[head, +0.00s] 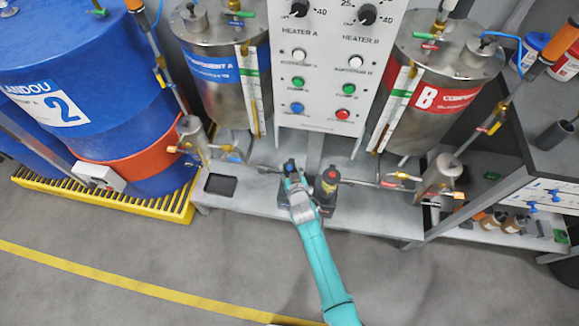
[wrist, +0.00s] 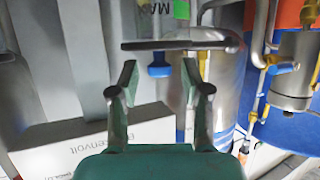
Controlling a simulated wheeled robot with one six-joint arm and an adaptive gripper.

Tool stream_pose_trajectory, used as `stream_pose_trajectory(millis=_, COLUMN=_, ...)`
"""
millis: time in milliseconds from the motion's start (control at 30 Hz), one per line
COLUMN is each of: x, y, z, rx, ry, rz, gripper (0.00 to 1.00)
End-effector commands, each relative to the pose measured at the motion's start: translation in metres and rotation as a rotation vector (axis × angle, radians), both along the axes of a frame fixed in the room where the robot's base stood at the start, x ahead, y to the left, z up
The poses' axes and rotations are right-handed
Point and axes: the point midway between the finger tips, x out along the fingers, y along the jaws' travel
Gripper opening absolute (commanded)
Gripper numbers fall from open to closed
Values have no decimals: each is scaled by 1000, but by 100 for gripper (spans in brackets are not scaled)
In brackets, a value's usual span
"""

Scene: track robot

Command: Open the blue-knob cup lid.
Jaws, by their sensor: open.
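My gripper (wrist: 158,80) is open and empty in the wrist view, its two fingers spread apart. A small blue knob (wrist: 158,71) shows beyond and between the fingertips, close under a dark horizontal bar (wrist: 175,44). I cannot tell whether the knob belongs to a cup lid, or whether a finger touches it. In the head view my gripper (head: 290,168) is at the front shelf, below the white heater panel. A metal cup (head: 192,137) with a thin pipe stands to its left. A similar cup (head: 440,177) stands to its right. No open lid is clearly visible.
A dark device with a red top (head: 330,184) stands close right of my gripper. Steel tanks A (head: 227,95) and B (head: 422,125) stand behind. A blue drum (head: 95,60) stands on a yellow pallet (head: 165,207) at left. The floor in front is clear.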

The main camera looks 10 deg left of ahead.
Motion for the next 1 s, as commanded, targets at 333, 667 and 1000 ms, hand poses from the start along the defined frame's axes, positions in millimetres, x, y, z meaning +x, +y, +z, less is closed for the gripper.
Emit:
stream_pose_trajectory(millis=333, x=12, y=4, z=-6, rx=0, ry=0, rz=0, gripper=48)
stream_pose_trajectory(millis=667, x=12, y=4, z=-5, rx=0, ry=0, rz=0, gripper=10)
stream_pose_trajectory(millis=1000, x=12, y=4, z=-5, rx=0, ry=1, rz=0, gripper=0)
